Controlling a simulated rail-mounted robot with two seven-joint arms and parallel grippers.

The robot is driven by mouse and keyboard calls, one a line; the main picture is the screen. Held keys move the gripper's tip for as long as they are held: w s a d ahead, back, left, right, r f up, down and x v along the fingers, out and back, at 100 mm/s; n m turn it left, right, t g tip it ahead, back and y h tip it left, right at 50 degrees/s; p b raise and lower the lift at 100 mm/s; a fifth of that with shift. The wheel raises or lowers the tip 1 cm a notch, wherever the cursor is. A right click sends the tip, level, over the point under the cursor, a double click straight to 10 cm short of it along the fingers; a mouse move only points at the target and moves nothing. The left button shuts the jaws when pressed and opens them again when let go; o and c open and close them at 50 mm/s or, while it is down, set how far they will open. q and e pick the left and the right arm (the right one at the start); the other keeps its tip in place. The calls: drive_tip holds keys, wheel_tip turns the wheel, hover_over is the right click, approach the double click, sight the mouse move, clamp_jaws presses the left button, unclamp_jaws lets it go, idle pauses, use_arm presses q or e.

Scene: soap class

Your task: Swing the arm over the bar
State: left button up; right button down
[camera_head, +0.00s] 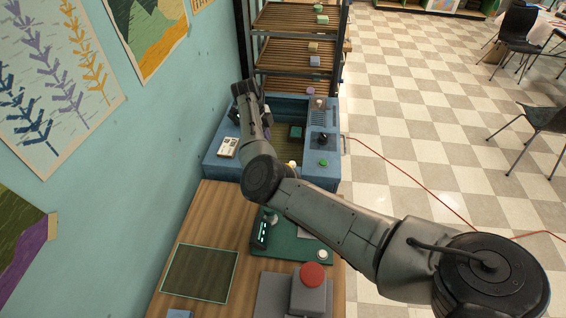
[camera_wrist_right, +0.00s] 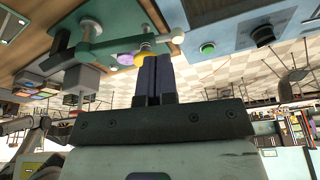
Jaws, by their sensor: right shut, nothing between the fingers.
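In the right wrist view, which looks upside down, a green swing arm (camera_wrist_right: 125,43) reaches from a post (camera_wrist_right: 88,32) to a round pale knob (camera_wrist_right: 177,35). My right gripper (camera_wrist_right: 153,58) is shut and empty; its tips are close to a yellow knob (camera_wrist_right: 140,59), and I cannot tell whether they touch. A pale purple shape (camera_wrist_right: 118,50), perhaps the bar, is partly hidden behind the swing arm. My left gripper is not in view.
A blue machine (camera_head: 222,172) with a black knob (camera_head: 322,140) and green button (camera_head: 323,162) stands behind the wooden table (camera_head: 205,222). A red button (camera_head: 313,274) on a grey block is at the front. A dark mat (camera_head: 200,273) lies left; shelves (camera_head: 290,55) stand beyond.

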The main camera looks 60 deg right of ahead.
use_arm(q)
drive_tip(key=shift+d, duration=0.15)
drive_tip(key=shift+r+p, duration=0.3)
drive_tip(key=shift+p, duration=0.05)
use_arm(e)
drive_tip(key=x, duration=1)
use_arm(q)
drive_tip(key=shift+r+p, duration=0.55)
use_arm(e)
drive_tip(key=shift+s+d+f, duration=0.1)
drive_tip(key=shift+s+d, duration=0.05)
drive_tip(key=shift+s, duration=0.8)
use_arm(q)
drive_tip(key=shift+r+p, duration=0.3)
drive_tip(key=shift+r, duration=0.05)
use_arm(e)
drive_tip(key=shift+s+d+f, duration=0.15)
drive_tip(key=shift+s+f, duration=0.1)
drive_tip(key=shift+s, duration=0.75)
drive_tip(key=shift+s, duration=0.1)
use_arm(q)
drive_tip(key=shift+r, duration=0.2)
use_arm(e)
drive_tip(key=shift+s+d+m, duration=0.2)
drive_tip(key=shift+s+m, duration=0.3)
drive_tip(key=shift+s, duration=0.1)
